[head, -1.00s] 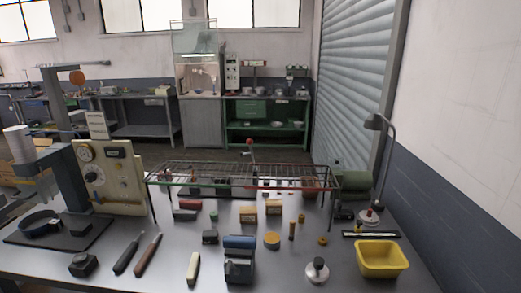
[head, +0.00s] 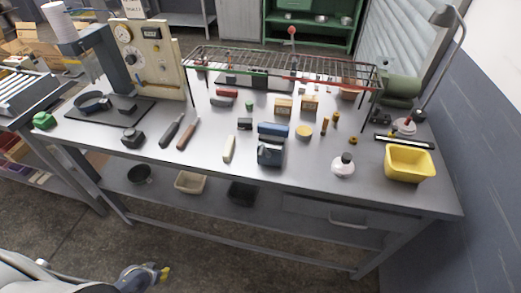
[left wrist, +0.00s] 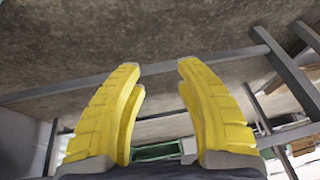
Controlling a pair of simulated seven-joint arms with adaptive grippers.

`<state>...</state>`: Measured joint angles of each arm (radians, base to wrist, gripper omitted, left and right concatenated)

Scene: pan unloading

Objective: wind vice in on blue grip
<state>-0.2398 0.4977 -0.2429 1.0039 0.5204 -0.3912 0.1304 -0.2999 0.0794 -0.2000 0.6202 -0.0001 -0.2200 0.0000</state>
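A small dark blue-grey vice-like block (head: 270,155) stands near the front edge of the workbench, right of the middle. A blue grip-like bar (head: 272,130) lies across its top or just behind it. I cannot tell whether the jaws touch the bar. My left gripper (head: 160,273) is low at the bottom left of the head view, in front of the bench and well away from the block. In the left wrist view its yellow fingers (left wrist: 160,100) are spread apart with nothing between them. My right gripper is not in view.
A yellow bin (head: 409,163) and a white round-knobbed piece (head: 343,165) stand right of the block. A wire rack (head: 280,68) spans the back. The bench's front edge (head: 210,176) lies between my left gripper and the top.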

